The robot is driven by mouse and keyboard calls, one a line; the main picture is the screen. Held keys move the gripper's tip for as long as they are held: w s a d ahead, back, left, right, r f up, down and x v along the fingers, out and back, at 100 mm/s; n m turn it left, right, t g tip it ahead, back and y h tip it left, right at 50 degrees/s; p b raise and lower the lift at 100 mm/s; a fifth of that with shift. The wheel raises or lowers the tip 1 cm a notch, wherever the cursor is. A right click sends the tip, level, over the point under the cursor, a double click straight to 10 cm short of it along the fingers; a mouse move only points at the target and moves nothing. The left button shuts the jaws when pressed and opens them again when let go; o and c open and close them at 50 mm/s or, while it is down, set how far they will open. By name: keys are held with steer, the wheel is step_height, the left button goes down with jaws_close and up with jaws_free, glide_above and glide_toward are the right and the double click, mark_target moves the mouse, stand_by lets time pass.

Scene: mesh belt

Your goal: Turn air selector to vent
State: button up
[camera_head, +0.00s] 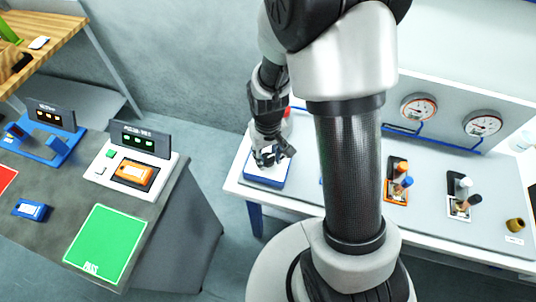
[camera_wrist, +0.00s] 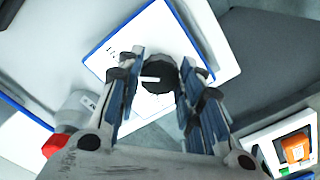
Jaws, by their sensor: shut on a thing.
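The air selector is a dark round knob (camera_wrist: 158,100) with a white pointer mark, on a white panel (camera_wrist: 160,27) with a blue edge. In the wrist view the pointer mark lies roughly level, toward the left finger. Small print near the panel's left side is too small to read. My gripper (camera_wrist: 160,72) is around the knob, one finger on each side, shut on it. In the head view my gripper (camera_head: 271,157) is down at the white and blue panel (camera_head: 264,182), and its fingers hide the knob.
The panel sits at the left end of a white bench (camera_head: 298,199). Two gauges (camera_head: 419,108) and an orange valve block (camera_head: 396,190) are farther right. A red-capped grey fitting (camera_wrist: 75,118) is close beside my gripper. A grey bench with a green pad (camera_head: 104,244) stands left, across a gap.

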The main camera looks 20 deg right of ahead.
mark_target(268, 158)
steer(key=shift+m, duration=0.6)
steer(key=o, duration=1.1)
steer(key=shift+r, duration=6.05)
